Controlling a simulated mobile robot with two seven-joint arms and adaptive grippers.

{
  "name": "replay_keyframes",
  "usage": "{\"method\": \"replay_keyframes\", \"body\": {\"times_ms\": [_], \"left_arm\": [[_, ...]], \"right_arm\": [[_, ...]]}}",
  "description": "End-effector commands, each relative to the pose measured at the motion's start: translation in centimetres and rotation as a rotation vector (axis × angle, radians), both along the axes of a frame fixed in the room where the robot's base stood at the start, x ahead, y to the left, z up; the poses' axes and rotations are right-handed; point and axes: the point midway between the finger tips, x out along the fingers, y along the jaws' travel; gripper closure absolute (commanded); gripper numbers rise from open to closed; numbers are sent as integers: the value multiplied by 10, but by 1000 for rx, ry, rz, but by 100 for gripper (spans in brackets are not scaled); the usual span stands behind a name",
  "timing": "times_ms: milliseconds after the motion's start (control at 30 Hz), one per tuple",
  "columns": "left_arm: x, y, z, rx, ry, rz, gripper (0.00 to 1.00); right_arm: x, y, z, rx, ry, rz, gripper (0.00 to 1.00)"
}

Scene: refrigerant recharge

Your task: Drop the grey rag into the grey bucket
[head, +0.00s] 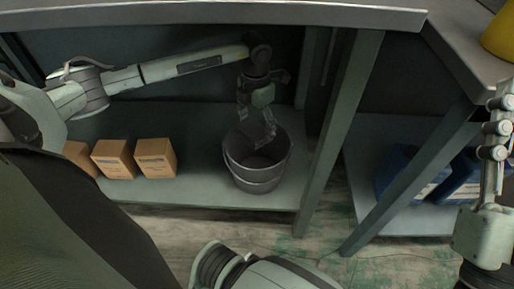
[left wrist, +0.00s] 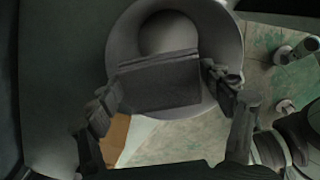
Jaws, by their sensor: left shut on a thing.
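The grey bucket (head: 262,172) stands on the lower shelf under the workbench in the head view. My left gripper (head: 262,122) points down over the bucket's back rim. In the left wrist view the gripper (left wrist: 165,88) is shut on the grey rag (left wrist: 160,84), a dark flat piece between its two fingers. The bucket (left wrist: 122,32) shows behind the rag in that view, its round opening partly hidden by it. In the head view the rag is hard to tell from the gripper and bucket.
Several cardboard boxes (head: 155,157) stand on the lower shelf (head: 215,187) left of the bucket. The workbench top (head: 215,13) is above the arm. A bench leg (head: 338,130) rises right of the bucket. Blue containers (head: 458,178) stand on the right-hand shelf.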

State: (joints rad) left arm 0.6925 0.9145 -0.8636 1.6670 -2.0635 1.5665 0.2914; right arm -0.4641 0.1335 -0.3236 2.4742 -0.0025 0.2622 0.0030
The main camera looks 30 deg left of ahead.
Motion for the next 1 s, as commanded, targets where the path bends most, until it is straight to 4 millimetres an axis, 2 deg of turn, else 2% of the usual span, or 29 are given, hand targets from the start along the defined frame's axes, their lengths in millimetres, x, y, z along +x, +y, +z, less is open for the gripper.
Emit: {"method": "replay_keyframes", "body": {"times_ms": [33, 200, 633, 667, 700, 800, 1000], "left_arm": [[0, 0, -6, 0, 0, 0, 43], [0, 0, -14, 0, 0, 0, 43], [0, 0, -17, 0, 0, 0, 43], [0, 0, -17, 0, 0, 0, 16], [0, 0, -17, 0, 0, 0, 11], [0, 0, -17, 0, 0, 0, 0], [0, 0, -17, 0, 0, 0, 0]], "right_arm": [[-3, -2, 1, 11, -36, -4, 60], [-13, -8, 12, 42, -131, -11, 60], [-19, -11, 17, 56, -174, -14, 60], [-19, -11, 17, 56, -174, -14, 60], [-19, -11, 17, 56, -174, -14, 60], [-18, -11, 17, 55, -173, -14, 60], [-18, -11, 17, 55, -172, -14, 60]]}}
